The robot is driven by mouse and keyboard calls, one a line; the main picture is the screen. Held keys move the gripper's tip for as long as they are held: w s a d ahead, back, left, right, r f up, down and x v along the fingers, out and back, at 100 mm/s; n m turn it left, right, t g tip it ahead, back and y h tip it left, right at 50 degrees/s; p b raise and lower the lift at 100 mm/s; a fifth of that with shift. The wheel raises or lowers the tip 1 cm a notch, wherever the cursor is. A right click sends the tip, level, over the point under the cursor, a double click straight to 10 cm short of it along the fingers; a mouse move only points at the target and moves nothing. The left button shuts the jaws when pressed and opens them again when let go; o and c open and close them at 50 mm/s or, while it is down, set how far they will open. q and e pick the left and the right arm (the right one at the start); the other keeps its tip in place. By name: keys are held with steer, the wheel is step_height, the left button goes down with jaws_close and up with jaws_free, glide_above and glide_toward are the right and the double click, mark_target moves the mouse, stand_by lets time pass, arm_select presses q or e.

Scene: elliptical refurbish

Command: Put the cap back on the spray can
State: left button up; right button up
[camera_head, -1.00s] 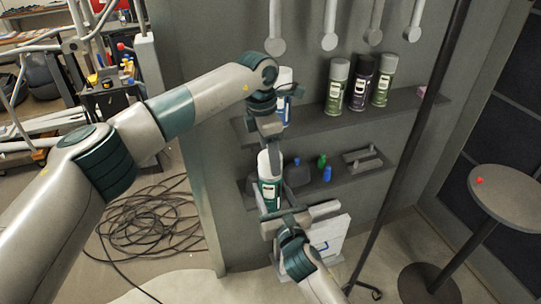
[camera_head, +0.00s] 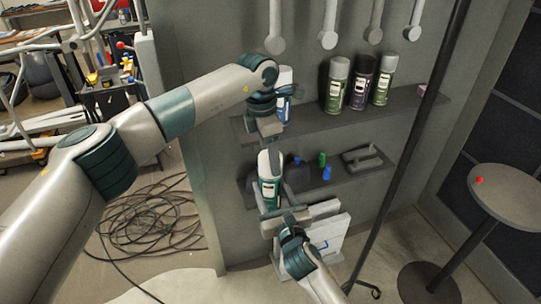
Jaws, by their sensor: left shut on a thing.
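My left gripper (camera_head: 276,150) points down from above and is shut on the white cap. I cannot tell whether the cap is seated on the can or just over it. My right gripper (camera_head: 281,214) comes up from below, close to the can's lower part. Its fingertips are partly hidden, and I cannot tell whether they hold the can.
Several spray cans (camera_head: 359,84) stand on the upper shelf (camera_head: 330,122). Small blue (camera_head: 327,173) and green (camera_head: 322,159) pieces and a grey holder (camera_head: 362,158) are on the lower shelf. A dark pole (camera_head: 425,120) stands in front. A round table (camera_head: 512,204) is at right.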

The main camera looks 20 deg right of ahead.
arm_select(q)
steer(key=shift+f, duration=0.2)
steer(key=o, duration=1)
steer(key=shift+o, duration=0.7)
steer(key=o, duration=0.6)
steer(key=shift+r, duration=0.15)
steer(key=shift+a+r, duration=0.25)
steer(key=shift+r, duration=1.45)
steer(key=shift+a+r, duration=0.2)
steer(key=shift+r, duration=1.45)
